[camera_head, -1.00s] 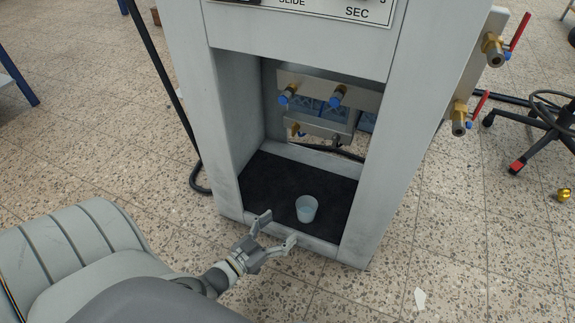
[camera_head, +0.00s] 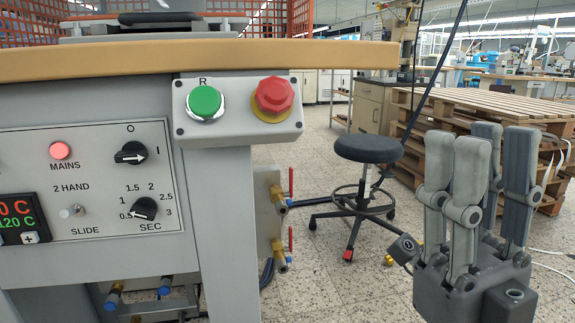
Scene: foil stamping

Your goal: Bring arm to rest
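My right gripper (camera_head: 488,150) stands at the right side of the head view, to the right of the stamping machine (camera_head: 215,230). Its grey fingers point straight up, with a gap between them, and hold nothing that I can see. It is clear of the machine and touches nothing in view. My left gripper is out of view. The cup on the black floor of the machine's lower opening is also out of view.
The machine's control box has a green button (camera_head: 205,101) and a red button (camera_head: 274,95). A wooden tabletop edge (camera_head: 200,58) juts above it. A black stool (camera_head: 368,150) and stacked wooden pallets (camera_head: 497,112) stand behind. Tiled floor lies open between.

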